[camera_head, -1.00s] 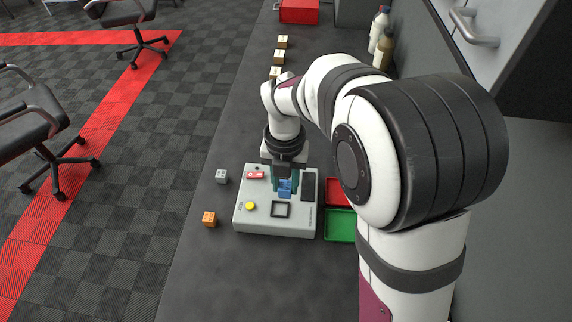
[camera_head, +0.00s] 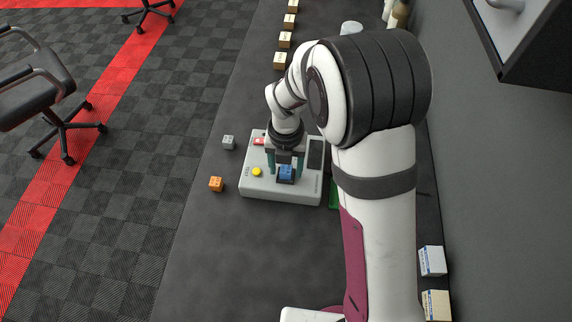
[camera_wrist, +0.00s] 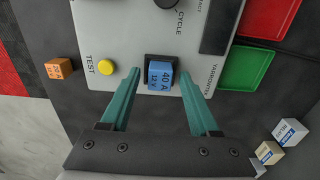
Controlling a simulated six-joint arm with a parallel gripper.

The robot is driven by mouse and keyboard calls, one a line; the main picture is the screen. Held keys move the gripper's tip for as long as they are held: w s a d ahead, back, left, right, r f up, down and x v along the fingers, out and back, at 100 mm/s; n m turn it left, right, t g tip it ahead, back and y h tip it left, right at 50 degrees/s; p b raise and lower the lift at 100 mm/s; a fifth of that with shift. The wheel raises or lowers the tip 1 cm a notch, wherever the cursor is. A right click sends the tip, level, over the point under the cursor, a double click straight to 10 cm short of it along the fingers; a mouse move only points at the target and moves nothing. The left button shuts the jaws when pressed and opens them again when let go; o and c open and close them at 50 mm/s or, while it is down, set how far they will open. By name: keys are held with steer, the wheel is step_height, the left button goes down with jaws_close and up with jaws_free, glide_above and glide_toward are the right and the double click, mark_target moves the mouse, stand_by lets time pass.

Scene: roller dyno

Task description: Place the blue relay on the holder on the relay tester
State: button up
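The blue relay (camera_head: 286,172) is at the black square holder (camera_wrist: 148,58) on the grey relay tester (camera_head: 258,187). In the wrist view the relay (camera_wrist: 160,76), marked 40 A, lies within the holder's dark frame and looks slightly turned; how deep it sits I cannot tell. My gripper (camera_wrist: 160,71) has its two teal fingers spread on either side of the relay, with a visible gap on both sides. In the head view my gripper (camera_head: 285,165) is just above the holder, and the relay and fingers hide most of it.
The yellow TEST button (camera_wrist: 106,67) is left of the holder. A grey cube (camera_head: 228,142) and an orange cube (camera_head: 216,184) stand left of the tester. Green (camera_wrist: 245,68) and red (camera_wrist: 268,18) trays lie right. White-blue boxes (camera_head: 432,261) stand at the front right.

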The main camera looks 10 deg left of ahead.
mark_target(287, 170)
step_height(287, 170, up, 7)
steer(key=shift+r, duration=0.2)
steer(key=shift+d+r, duration=0.1)
steer(key=shift+r, duration=0.2)
steer(key=s+d+r+m+y, duration=0.1)
steer(key=s+d+r+m, duration=0.4)
steer(key=m, duration=0.6)
steer(key=s+d+r+m, duration=0.2)
steer(key=s+d+m, duration=0.2)
steer(key=s+m, duration=0.5)
steer(key=s+d+m, duration=0.3)
steer(key=s+m, duration=0.5)
steer(key=m, duration=1.3)
steer(key=shift+s+m+y, duration=0.3)
steer(key=shift+s+y, duration=0.05)
steer(key=shift+y, duration=0.05)
